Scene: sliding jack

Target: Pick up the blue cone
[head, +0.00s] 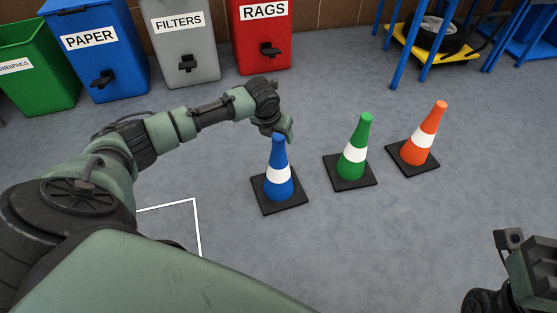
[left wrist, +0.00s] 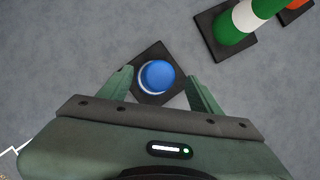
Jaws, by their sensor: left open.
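The blue cone (head: 279,165) stands upright on the floor, with a white band and a square black base. My left gripper (head: 283,134) is at the tip of the blue cone in the head view. In the left wrist view the blue cone (left wrist: 157,76) is seen from above, and my open left gripper (left wrist: 160,84) has one finger on either side of its top. I cannot tell whether a finger touches it. Part of my right arm shows at the lower right of the head view, but its fingers are not visible.
A green cone (head: 355,150) and an orange cone (head: 425,135) stand to the right of the blue cone. Blue, grey, red and green bins line the back. A blue rack with a yellow trolley (head: 432,45) is at the back right.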

